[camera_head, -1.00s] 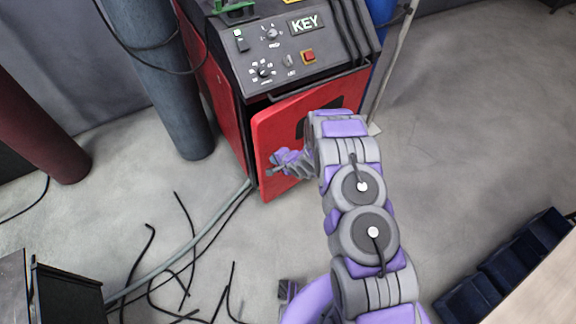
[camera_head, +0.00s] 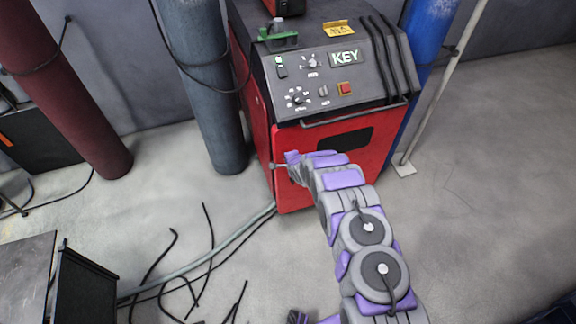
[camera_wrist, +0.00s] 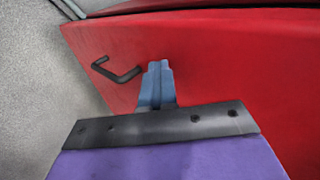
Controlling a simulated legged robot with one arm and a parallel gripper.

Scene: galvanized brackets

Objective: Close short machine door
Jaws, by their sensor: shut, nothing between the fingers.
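The red machine door (camera_head: 318,193) is on the front of the machine, below its sloped control panel, and looks flush or nearly flush with the body; a small gap cannot be ruled out. In the wrist view the door (camera_wrist: 220,60) fills most of the picture, with a black handle (camera_wrist: 118,72) near its left edge. My gripper (camera_head: 282,167) is at the door's left side, near its upper part. In the wrist view my gripper (camera_wrist: 157,72) is shut and empty, just right of the handle and against or very close to the door face. Contact cannot be told for certain.
The machine's control panel (camera_head: 330,85) is above the door. A grey cylinder (camera_head: 212,100) stands to the left, a blue one (camera_head: 428,40) to the right beside a pole (camera_head: 440,85). Loose black cables (camera_head: 190,265) and a hose lie on the floor at lower left.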

